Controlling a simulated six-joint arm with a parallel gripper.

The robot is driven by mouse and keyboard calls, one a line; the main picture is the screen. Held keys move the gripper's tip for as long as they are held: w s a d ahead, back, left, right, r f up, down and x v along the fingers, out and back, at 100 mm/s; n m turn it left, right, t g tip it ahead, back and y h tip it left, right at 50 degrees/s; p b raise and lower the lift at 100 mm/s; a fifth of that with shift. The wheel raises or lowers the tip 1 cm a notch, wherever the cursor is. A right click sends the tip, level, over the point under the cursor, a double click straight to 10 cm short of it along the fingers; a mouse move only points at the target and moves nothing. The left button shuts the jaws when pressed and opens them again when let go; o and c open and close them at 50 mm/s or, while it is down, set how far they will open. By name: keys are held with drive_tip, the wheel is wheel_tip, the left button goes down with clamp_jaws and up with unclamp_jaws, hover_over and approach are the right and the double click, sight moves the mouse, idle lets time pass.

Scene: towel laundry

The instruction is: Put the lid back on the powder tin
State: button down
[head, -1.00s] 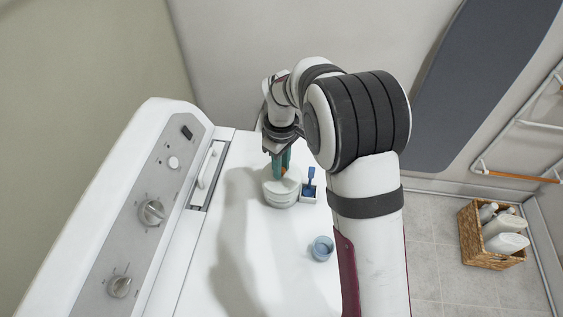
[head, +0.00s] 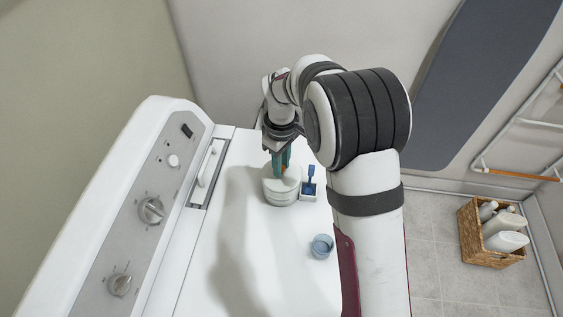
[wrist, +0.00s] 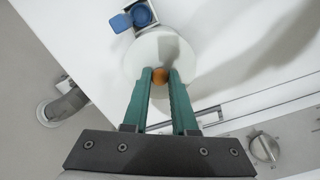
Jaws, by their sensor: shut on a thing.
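The white powder tin (head: 279,196) stands upright on the white machine top. The white round lid (head: 290,181) is over the tin's mouth and looks level; I cannot tell whether it is fully seated.
A small white tray with a blue scoop (head: 310,185) stands close to the right of the tin. A light blue cup (head: 321,247) stands nearer the front. The control panel (head: 150,210) rises at the left. The machine top's front middle is clear.

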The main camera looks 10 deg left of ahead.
drive_tip(key=shift+f, duration=0.2)
idle(0.4)
drive_tip(key=shift+c, duration=0.7)
unclamp_jaws()
drive_tip(key=shift+r, duration=3.55)
clamp_jaws()
